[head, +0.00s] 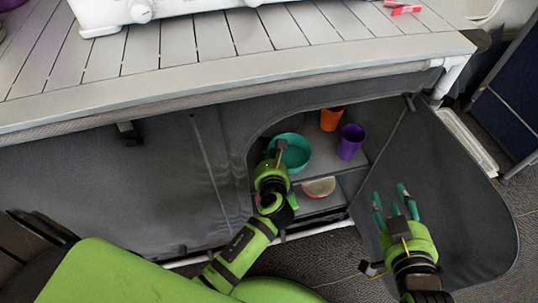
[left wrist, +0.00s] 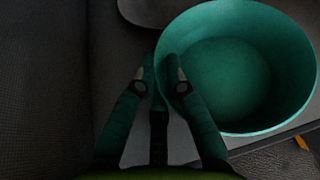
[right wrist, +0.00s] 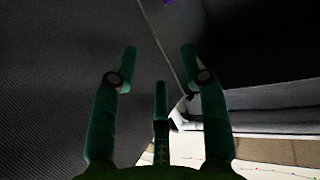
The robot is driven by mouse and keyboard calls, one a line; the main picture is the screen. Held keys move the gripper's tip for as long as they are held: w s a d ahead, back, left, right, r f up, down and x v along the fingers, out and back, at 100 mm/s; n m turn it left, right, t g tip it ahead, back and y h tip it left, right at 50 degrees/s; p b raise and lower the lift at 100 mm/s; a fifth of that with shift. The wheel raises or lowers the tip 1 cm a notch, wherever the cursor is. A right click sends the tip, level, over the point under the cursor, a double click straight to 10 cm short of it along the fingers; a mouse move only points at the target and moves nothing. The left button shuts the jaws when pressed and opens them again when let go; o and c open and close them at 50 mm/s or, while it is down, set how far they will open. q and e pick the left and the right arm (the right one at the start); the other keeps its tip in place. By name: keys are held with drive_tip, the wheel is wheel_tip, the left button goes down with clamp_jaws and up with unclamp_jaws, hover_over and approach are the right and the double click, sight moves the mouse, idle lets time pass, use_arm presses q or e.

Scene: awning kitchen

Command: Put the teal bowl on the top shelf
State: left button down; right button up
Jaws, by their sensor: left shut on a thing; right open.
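The teal bowl (head: 297,151) is inside the opening of the grey fabric cupboard, at the level of the top shelf (head: 328,166). I cannot tell whether its base touches the shelf. My left gripper (head: 277,158) is shut on the bowl's near left rim. In the left wrist view the fingers (left wrist: 162,72) pinch the rim of the bowl (left wrist: 235,125), which looks empty and roughly level. My right gripper (head: 390,192) is open and empty in front of the opened door flap; its fingers also show apart in the right wrist view (right wrist: 160,62).
An orange cup (head: 331,119) and a purple cup (head: 351,142) stand on the top shelf, right of the bowl. A reddish, pale-topped bowl (head: 319,187) sits on the lower shelf. The door flap (head: 450,190) hangs open at right. A slatted tabletop (head: 230,60) overhangs the cupboard.

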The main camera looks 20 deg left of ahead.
use_arm(q)
drive_tip(key=c, duration=1.6)
unclamp_jaws()
drive_tip(key=shift+f, duration=0.1)
use_arm(e)
drive_tip(key=shift+a+r, duration=0.1)
use_arm(q)
drive_tip(key=p+v, duration=0.1)
drive_tip(key=v, duration=0.3)
drive_tip(key=shift+s+r+p, duration=0.1)
drive_tip(key=shift+r+p, duration=0.1)
drive_tip(key=shift+p, duration=0.1)
drive_tip(key=shift+p+v, duration=0.95)
drive_tip(key=shift+v, duration=2.9)
use_arm(e)
drive_tip(key=s+d+f+g+h, duration=0.1)
drive_tip(key=s+d+f+g, duration=0.2)
drive_tip(key=s+f+g, duration=0.2)
drive_tip(key=s+d+f+m+g+h, duration=0.1)
drive_tip(key=s+d+f+g+h, duration=0.1)
drive_tip(key=s+f+g, duration=0.3)
drive_tip(key=shift+s+d+f, duration=0.75)
drive_tip(key=shift+s+f, duration=0.6)
drive_tip(key=shift+s, duration=0.25)
